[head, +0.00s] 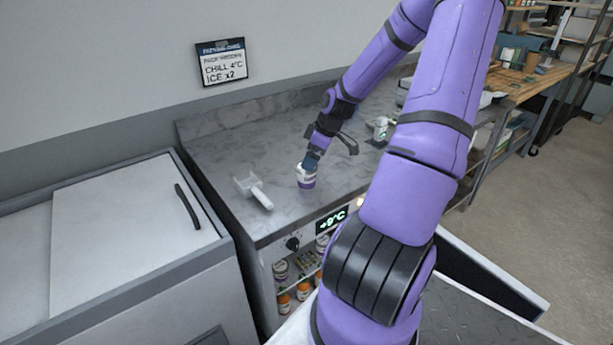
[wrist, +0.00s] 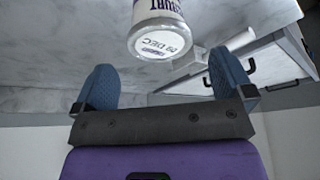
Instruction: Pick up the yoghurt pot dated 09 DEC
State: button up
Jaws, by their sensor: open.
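A yoghurt pot (head: 306,180), white with a purple band, stands on the grey counter (head: 225,155). In the wrist view the pot (wrist: 158,22) shows its pale lid turned toward my gripper, with upside-down print reading DEC; the digits look like 09 but are small. My gripper (head: 311,160) is just above the pot in the head view and partly overlaps its top. In the wrist view my gripper's blue fingers (wrist: 160,62) are spread apart, with nothing between their pads. The lid lies just beyond the fingertips, roughly centred between them.
A white scoop (head: 254,190) lies left of the pot. A small white container (head: 380,129) stands farther back on the right. Several pots (head: 284,302) sit on shelves under the counter, below a +9°C display (head: 332,220). A white-lidded chest (head: 125,230) stands at left.

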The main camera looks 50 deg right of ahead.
aim_at(304, 171)
jog(key=shift+x, duration=3.5)
jog(key=shift+d, duration=0.1)
jog(key=c, duration=0.9)
